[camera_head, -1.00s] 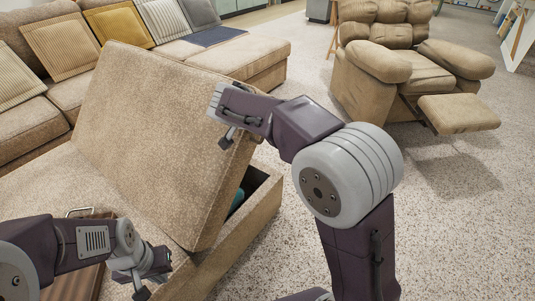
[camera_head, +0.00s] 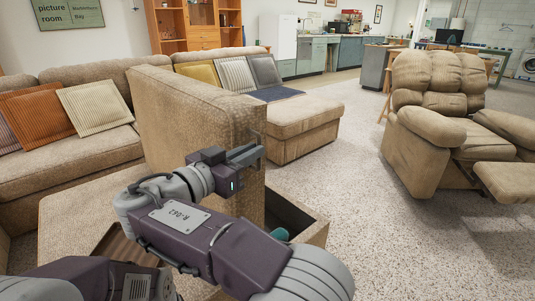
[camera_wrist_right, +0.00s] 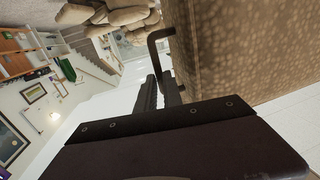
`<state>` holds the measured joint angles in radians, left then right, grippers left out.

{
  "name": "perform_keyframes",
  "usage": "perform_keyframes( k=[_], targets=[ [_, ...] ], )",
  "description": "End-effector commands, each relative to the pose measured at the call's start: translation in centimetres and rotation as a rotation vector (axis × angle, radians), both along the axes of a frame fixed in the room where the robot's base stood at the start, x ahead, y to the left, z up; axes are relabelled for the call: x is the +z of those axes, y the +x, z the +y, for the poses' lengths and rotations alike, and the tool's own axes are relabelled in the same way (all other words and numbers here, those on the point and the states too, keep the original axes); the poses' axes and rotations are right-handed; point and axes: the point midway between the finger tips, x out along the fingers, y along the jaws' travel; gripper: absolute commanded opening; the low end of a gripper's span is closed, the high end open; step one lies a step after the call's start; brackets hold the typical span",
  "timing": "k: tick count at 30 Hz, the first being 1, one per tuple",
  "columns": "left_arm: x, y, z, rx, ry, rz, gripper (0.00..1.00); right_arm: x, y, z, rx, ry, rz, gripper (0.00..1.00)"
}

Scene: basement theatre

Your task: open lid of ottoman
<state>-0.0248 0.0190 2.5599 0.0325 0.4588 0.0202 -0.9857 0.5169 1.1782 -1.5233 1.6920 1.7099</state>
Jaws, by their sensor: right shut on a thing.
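The ottoman lid (camera_head: 185,115) is a tan textured slab, standing nearly upright above the ottoman box (camera_head: 317,237). The box is open on its right side, and part of its dark inside shows.
A teal thing (camera_head: 281,234) lies inside the box. A tan sofa (camera_head: 65,150) with cushions stands behind and left. A recliner (camera_head: 425,140) stands at the right. Speckled floor (camera_head: 350,190) between box and recliner is clear.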

Motion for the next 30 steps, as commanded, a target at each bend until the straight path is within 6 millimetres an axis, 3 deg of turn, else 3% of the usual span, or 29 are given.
perform_keyframes(
  k=[6, 18, 19, 21, 30],
  targets=[
    [-0.19, 0.0, 0.0, 0.0, 0.0, 0.0, 0.0, -0.11, -0.63, 0.98, -0.001, -0.025, -0.014, 0.0],
    [-0.2, 0.0, 0.0, 0.0, 0.0, 0.0, 0.0, -0.2, -0.69, 1.06, -0.001, -0.029, -0.013, 0.0],
    [-0.2, 0.0, 0.0, 0.0, 0.0, 0.0, 0.0, -0.2, -0.69, 1.07, -0.001, -0.029, -0.013, 0.19],
    [-0.2, 0.0, 0.0, 0.0, 0.0, 0.0, 0.0, -0.17, -0.68, 1.06, -0.001, -0.028, -0.014, 0.33],
    [-0.19, 0.0, 0.0, 0.0, 0.0, 0.0, 0.0, -0.06, -0.64, 1.01, -0.001, -0.029, -0.016, 0.33]
  ],
)
